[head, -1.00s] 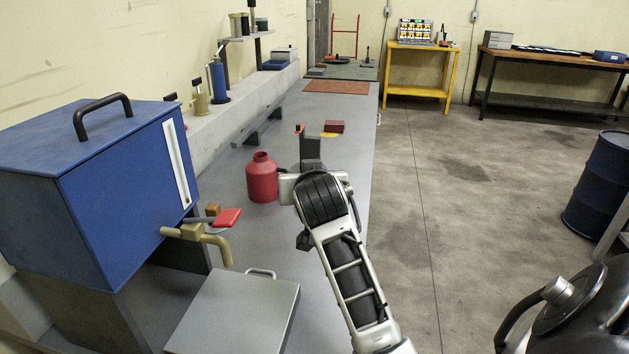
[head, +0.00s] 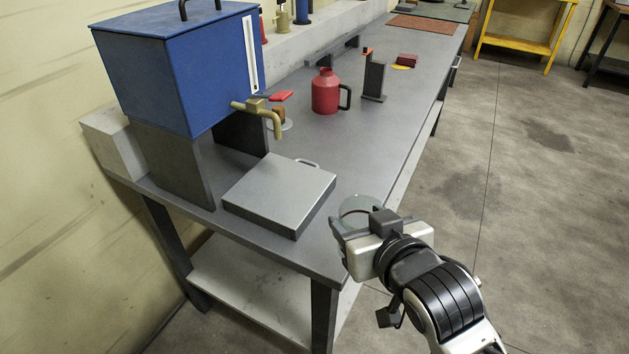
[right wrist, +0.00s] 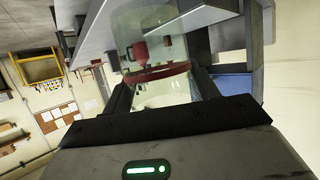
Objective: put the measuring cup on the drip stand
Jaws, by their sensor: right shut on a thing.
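The measuring cup (head: 357,205) is clear with a red band. In the head view it is at the bench's right edge, partly hidden by my right gripper (head: 357,226). In the right wrist view the cup (right wrist: 150,50) sits between the two fingers of my right gripper (right wrist: 162,92), which is shut on it. A low grey square block with a handle, seemingly the drip stand (head: 278,190), lies on the bench to the left of the cup, in front of the tap (head: 275,120); nothing stands on it. My left gripper is not in view.
A blue tank (head: 180,70) stands behind the block; its tap juts out toward the block's far side. A red jug (head: 325,92) and a dark upright post (head: 374,80) stand farther back. The bench top (head: 350,150) between jug and block is clear.

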